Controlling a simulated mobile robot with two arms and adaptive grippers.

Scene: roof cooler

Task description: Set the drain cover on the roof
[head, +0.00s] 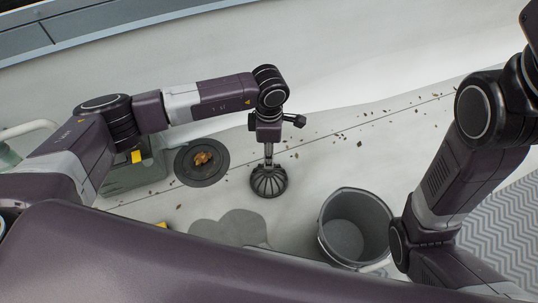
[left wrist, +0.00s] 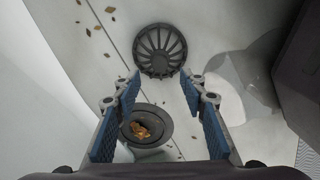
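The drain cover (head: 268,182), a dark ribbed dome, sits on the pale roof to the right of the drain. In the left wrist view the cover (left wrist: 160,50) shows from above, just beyond the fingertips. The round dark drain (head: 187,172) has brown leaves (head: 204,158) at its middle; it also shows between the fingers in the left wrist view (left wrist: 165,112). My left gripper (head: 268,158) points down over the cover, its blue-padded fingers (left wrist: 159,84) apart with nothing clearly held between them. My right gripper is out of view.
A grey bucket (head: 328,222) stands right of the cover, close to my right arm. A grey-green box (head: 128,180) is left of the drain, partly behind my left arm. Small debris (head: 360,127) lies along a roof seam. A zigzag-patterned mat (head: 505,240) is at the right.

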